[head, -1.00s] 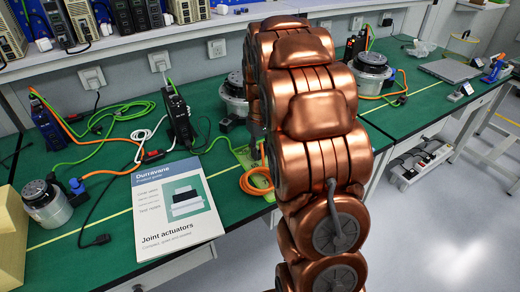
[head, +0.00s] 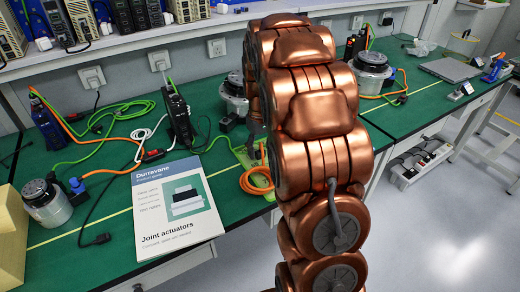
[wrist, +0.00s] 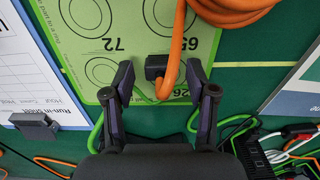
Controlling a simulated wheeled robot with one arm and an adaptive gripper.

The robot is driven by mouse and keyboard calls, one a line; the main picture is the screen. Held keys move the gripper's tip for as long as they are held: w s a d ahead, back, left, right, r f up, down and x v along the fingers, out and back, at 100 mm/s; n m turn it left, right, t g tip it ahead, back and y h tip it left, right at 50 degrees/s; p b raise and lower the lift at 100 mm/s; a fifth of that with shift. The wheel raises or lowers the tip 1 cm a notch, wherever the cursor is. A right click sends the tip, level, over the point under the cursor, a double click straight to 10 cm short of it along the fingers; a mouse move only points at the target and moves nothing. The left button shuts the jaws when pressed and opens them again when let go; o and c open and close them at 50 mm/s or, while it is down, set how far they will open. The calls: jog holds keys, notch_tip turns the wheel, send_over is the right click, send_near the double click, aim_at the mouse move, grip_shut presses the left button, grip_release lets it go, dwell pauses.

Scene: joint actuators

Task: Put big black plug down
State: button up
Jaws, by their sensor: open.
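The big black plug (wrist: 157,66) is on the end of a thick orange cable (wrist: 176,45) in the wrist view. It lies on or just over a light green printed sheet (wrist: 112,25); I cannot tell whether it touches. My gripper (wrist: 160,82) is open, with one finger on each side of the plug and a visible gap to both. In the head view my copper arm hides the gripper and the plug. The orange cable coil (head: 257,181) and part of the green sheet (head: 243,156) show beside the arm.
A white booklet (head: 178,207) lies on the green bench. Another black plug (head: 102,239) lies near its front edge. Round actuators (head: 45,203) and loose green, orange and black cables crowd the bench. In the wrist view, a grey clip (wrist: 36,126) holds a paper at left.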

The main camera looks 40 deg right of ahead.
aim_at(261, 151)
notch_tip(261, 151, up, 12)
jog(key=shift+f, duration=0.2)
jog(key=shift+s+a, duration=0.1)
jog(key=s+a+f+g, duration=0.1)
jog(key=s+a+f, duration=0.1)
jog(key=s+a, duration=1.15)
jog(key=s+a+f+g, duration=0.1)
jog(key=s+a+f, duration=0.1)
jog(key=s, duration=0.7)
jog(key=s+a+f+n+g, duration=0.1)
jog(key=s+a+f, duration=0.2)
jog(key=s, duration=0.6)
jog(key=shift+a+f, duration=0.3)
jog(key=shift+a, duration=0.9)
